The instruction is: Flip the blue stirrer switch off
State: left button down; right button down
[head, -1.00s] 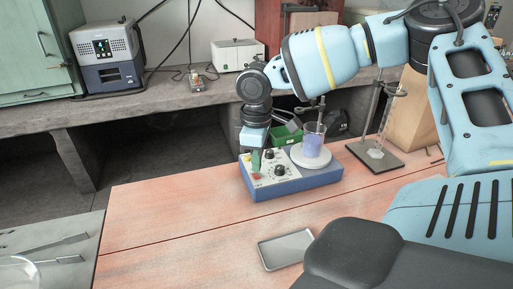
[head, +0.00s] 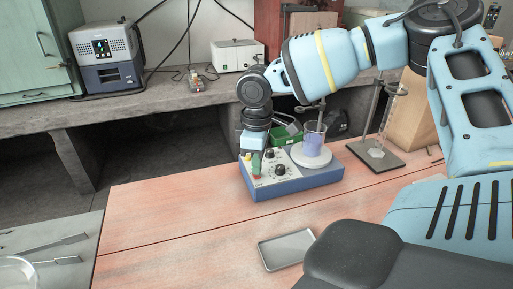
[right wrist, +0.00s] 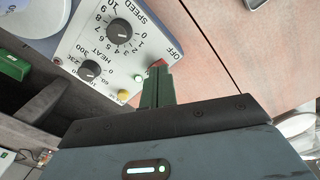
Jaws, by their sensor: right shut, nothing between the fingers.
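The blue stirrer (head: 300,187) sits on the reddish bench top, with a white control panel (right wrist: 88,35) carrying SPEED and HEAT knobs. Its red switch (right wrist: 159,63) is at the panel edge beside the OFF label in the right wrist view, partly hidden by my fingertips. I cannot tell which way the switch is tipped. My right gripper (head: 256,172) points down over the panel's front left corner. Its green fingers (right wrist: 157,88) are shut and empty, with their tips at the switch; contact is not clear. My left gripper is not in view.
A beaker (head: 314,140) of bluish liquid stands on the stirrer's round plate. A stand (head: 378,157) with a glass cylinder is to its right. A green box (head: 288,138) is behind. A grey tray (head: 286,250) lies in front. The bench left of the stirrer is clear.

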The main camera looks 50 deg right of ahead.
aim_at(257, 176)
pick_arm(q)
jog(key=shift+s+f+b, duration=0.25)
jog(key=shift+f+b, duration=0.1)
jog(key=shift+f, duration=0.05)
pick_arm(e)
jog(key=shift+f, duration=0.7)
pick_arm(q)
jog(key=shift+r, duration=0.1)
pick_arm(e)
jog(key=shift+r, duration=0.15)
